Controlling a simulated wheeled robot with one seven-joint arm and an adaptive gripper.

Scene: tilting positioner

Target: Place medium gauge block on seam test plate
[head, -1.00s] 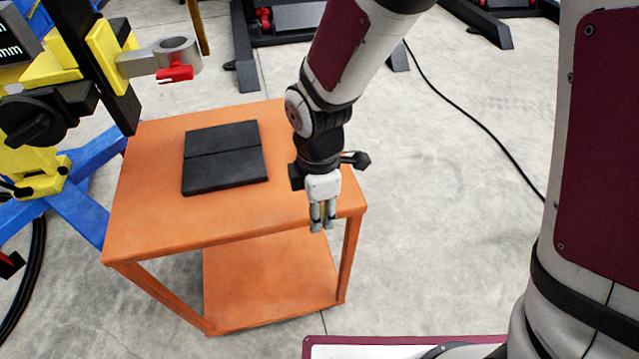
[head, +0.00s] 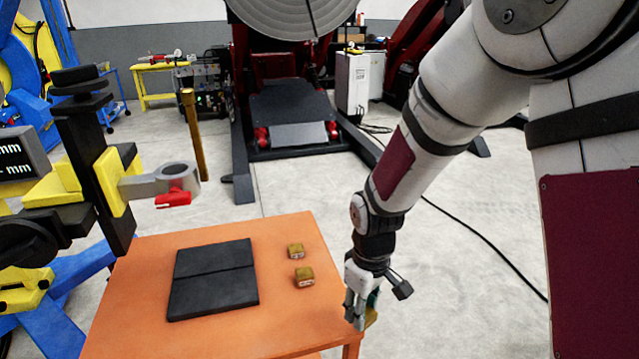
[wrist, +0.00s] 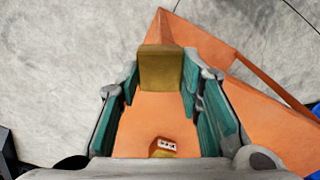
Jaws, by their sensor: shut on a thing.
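The seam test plate (head: 205,296) is a flat black slab with a line across it, lying on the left part of the orange table. My gripper (head: 361,314) is right of the plate, by the table's front right corner, pointing down. It is shut on a brass gauge block (wrist: 161,68), seen between the teal finger pads in the wrist view; only a sliver shows in the head view (head: 371,317). Two other brass blocks, a rear one (head: 296,251) and a front one (head: 304,277), stand on the table between plate and gripper. I cannot tell the held block's size class.
The orange table (head: 140,310) has bare top around the plate. A yellow and black stand with a grey ring clamp (head: 176,178) and red lever rises at the left, near the table's back left corner. A brown post (head: 194,135) stands behind the table.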

